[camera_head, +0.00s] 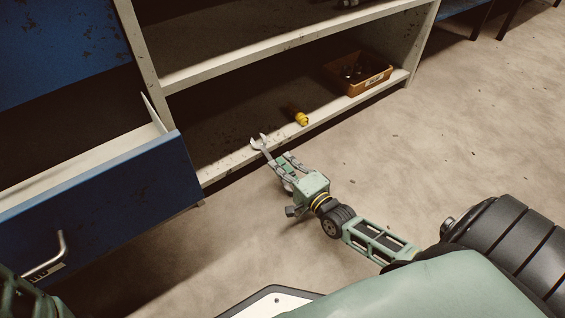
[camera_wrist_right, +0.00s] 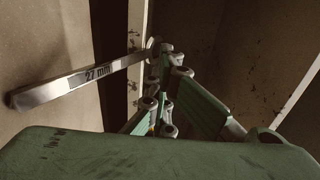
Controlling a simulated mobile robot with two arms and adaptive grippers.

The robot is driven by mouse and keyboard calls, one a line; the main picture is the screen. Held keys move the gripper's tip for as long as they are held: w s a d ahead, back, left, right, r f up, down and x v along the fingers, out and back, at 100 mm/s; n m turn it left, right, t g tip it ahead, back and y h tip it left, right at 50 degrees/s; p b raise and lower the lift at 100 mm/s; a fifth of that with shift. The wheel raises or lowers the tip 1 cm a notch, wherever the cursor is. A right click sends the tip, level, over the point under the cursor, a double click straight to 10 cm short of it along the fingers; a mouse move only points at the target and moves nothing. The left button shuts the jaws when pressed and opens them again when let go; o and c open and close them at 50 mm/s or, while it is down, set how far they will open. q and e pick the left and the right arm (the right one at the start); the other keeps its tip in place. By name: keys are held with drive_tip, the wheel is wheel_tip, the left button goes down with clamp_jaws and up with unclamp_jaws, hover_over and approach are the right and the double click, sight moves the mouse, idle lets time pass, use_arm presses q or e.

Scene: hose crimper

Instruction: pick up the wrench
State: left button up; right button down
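The wrench (camera_head: 259,144) is a metal tool with an open jaw. In the head view its jaw sticks out past my right fingertips, in front of the lower shelf's edge. In the right wrist view its shank (camera_wrist_right: 85,80), marked "27 mm", runs from the left to the fingertips. My right gripper (camera_head: 282,163) looks closed on the wrench; its fingers (camera_wrist_right: 167,62) converge on it in the wrist view and partly hide that end. My left gripper is not in view.
A shelf unit (camera_head: 270,45) holds a yellow-ended object (camera_head: 301,119) and an orange-brown bin (camera_head: 342,84) with dark items on its lower shelf. A blue drawer (camera_head: 110,205) stands open at left. The floor (camera_head: 470,130) at right is clear.

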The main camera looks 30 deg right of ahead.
drive_tip(key=c, duration=1.7)
unclamp_jaws()
drive_tip(key=shift+c, duration=0.2)
